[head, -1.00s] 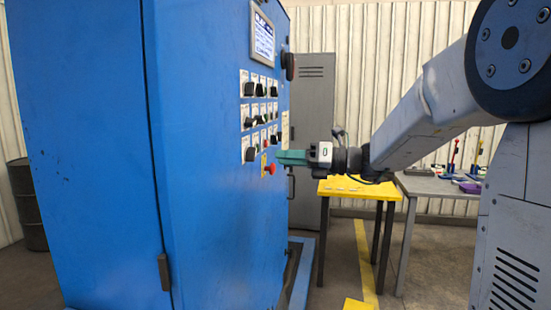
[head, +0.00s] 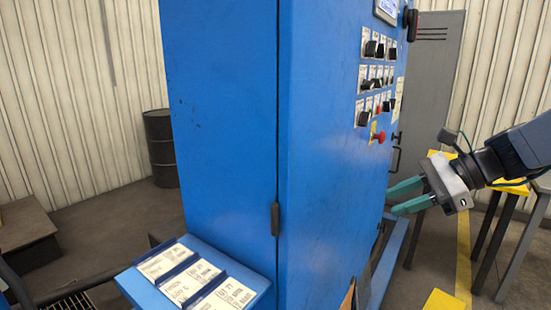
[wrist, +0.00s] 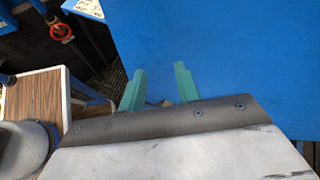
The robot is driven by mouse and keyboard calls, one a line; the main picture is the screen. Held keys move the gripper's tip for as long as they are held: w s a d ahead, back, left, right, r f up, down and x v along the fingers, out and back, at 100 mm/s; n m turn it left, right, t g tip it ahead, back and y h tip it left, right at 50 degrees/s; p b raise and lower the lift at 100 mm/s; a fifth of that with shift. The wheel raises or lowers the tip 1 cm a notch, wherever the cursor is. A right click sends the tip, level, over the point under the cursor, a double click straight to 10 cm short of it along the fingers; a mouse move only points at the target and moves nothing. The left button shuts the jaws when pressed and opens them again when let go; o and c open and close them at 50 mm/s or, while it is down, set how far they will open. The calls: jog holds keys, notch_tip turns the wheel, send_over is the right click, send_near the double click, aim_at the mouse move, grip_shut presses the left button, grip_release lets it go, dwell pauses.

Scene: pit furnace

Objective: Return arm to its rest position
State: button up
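My gripper (head: 408,197) is at the right in the head view, in front of the lower side of the blue control cabinet (head: 225,130). Its two green fingers are spread apart with nothing between them. In the wrist view my gripper (wrist: 160,82) also shows its two fingers apart, with the cabinet's blue surface (wrist: 240,50) beyond them. I cannot tell how near the fingertips are to that surface. My arm reaches in from the right edge of the head view.
The cabinet panel carries several black knobs and a red button (head: 378,137). A blue tray of labelled cards (head: 262,285) juts out at the lower left. A dark barrel (head: 160,150) stands behind. A yellow table (head: 515,188) is behind my arm.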

jog(key=s+f+n+g+h, duration=0.1)
jog(key=s+f+n+h, duration=0.1)
jog(key=s+n+h, duration=0.3)
jog(key=s+d+f+n+g+h, duration=0.1)
jog(key=s+f+n+h, duration=0.2)
jog(key=s+n, duration=0.9)
jog(key=s+h, duration=0.2)
jog(key=s, duration=0.3)
jog(key=shift+d+f+n+h, duration=0.15)
jog(key=shift+n+h, duration=0.15)
jog(key=shift+n, duration=0.1)
